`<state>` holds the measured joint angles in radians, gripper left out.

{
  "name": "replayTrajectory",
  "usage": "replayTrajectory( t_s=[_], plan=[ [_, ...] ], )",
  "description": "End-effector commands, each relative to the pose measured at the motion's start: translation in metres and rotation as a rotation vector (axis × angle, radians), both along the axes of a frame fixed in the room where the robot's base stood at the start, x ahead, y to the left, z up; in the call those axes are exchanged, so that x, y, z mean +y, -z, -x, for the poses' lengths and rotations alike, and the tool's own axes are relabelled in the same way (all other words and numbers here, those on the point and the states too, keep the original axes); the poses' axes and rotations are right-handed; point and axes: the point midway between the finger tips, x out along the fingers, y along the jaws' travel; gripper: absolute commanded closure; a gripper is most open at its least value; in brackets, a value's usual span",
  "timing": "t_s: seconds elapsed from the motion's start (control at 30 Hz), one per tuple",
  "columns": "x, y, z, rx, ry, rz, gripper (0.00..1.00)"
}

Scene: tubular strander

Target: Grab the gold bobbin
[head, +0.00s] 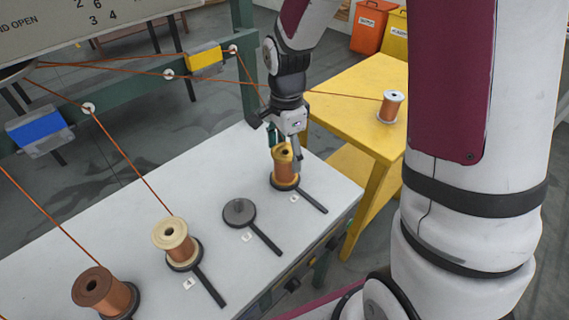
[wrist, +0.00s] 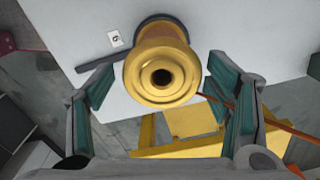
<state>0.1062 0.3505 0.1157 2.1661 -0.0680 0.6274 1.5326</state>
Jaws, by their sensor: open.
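The gold bobbin (head: 284,175) stands upright on a dark round holder with a black lever, at the far right end of the white table. In the wrist view its gold top flange and dark centre hole (wrist: 140,80) face me, between and slightly beyond the fingertips. My gripper (head: 285,150) points down over the bobbin, with a finger at each side of its upper part. In the wrist view the teal finger pads (wrist: 160,86) are spread wide, with a visible gap at each side. Nothing is held.
An empty holder (head: 239,212), a cream-topped bobbin (head: 175,243) and a brown bobbin (head: 104,293) line the white table (head: 130,190). A copper bobbin (head: 390,107) stands on the yellow table (head: 360,80). Orange wires run from the guides; one passes close behind my gripper.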

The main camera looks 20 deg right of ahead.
Motion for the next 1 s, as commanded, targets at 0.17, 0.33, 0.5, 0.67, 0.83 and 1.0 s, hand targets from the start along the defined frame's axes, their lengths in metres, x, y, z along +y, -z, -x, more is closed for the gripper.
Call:
replayTrajectory(
  t_s=[0.17,0.33,0.5,0.67,0.83,1.0],
  plan=[
    [0.002,0.026,-0.001,0.005,0.0,-0.001,0.28],
    [0.002,0.045,-0.001,0.003,0.0,-0.001,0.28],
    [0.003,0.048,-0.002,0.001,0.0,0.0,0.28],
    [0.002,0.048,-0.002,0.001,0.0,0.0,0.37],
    [0.002,0.047,-0.002,0.001,0.0,0.0,0.75],
    [0.002,0.047,-0.002,-0.001,0.0,0.0,1.0]
  ],
)
